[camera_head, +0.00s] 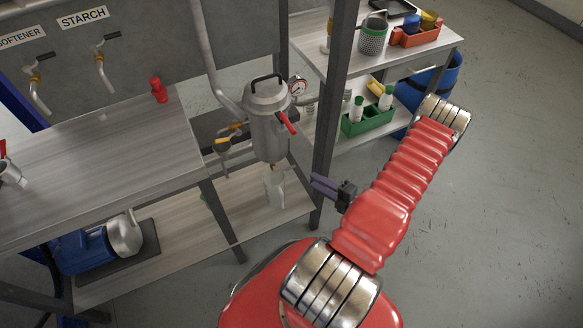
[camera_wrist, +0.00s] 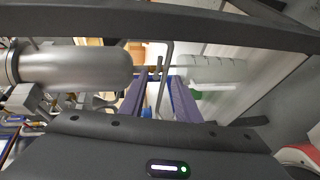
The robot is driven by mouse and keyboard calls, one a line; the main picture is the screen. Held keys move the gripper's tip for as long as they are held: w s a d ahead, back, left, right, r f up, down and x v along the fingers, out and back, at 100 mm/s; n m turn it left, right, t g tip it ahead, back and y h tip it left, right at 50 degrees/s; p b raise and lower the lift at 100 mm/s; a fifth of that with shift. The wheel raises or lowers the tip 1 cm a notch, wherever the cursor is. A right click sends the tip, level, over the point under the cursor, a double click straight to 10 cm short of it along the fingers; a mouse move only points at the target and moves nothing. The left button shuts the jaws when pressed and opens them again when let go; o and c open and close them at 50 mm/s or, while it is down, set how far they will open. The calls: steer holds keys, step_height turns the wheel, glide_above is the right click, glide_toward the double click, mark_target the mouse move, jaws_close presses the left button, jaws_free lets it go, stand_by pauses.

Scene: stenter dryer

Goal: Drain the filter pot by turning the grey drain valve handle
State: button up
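The filter pot (camera_head: 268,118) is a grey metal cylinder with a black top handle and a red lever (camera_head: 288,122) on its side. It also fills the left of the wrist view (camera_wrist: 80,68), lying sideways. A thin grey bent bar, which looks like the drain valve handle (camera_wrist: 164,78), shows by the pot's bottom end, in line with the gap between my fingers. A translucent bottle (camera_head: 274,188) stands below the pot. My gripper (camera_head: 314,182) is right of the bottle, its purple fingers apart in the wrist view (camera_wrist: 159,88). Whether they touch the bar is unclear.
A grey worktop (camera_head: 100,165) with a red object (camera_head: 158,89) is at left. A shelf at right holds a green crate (camera_head: 368,122) and a red tray (camera_head: 418,36). The floor at right is clear.

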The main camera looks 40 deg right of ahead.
mark_target(292, 167)
steer(key=x, duration=1.3)
steer(key=shift+c, duration=0.3)
jaws_close()
steer(key=shift+s, duration=0.1)
stand_by(0.3)
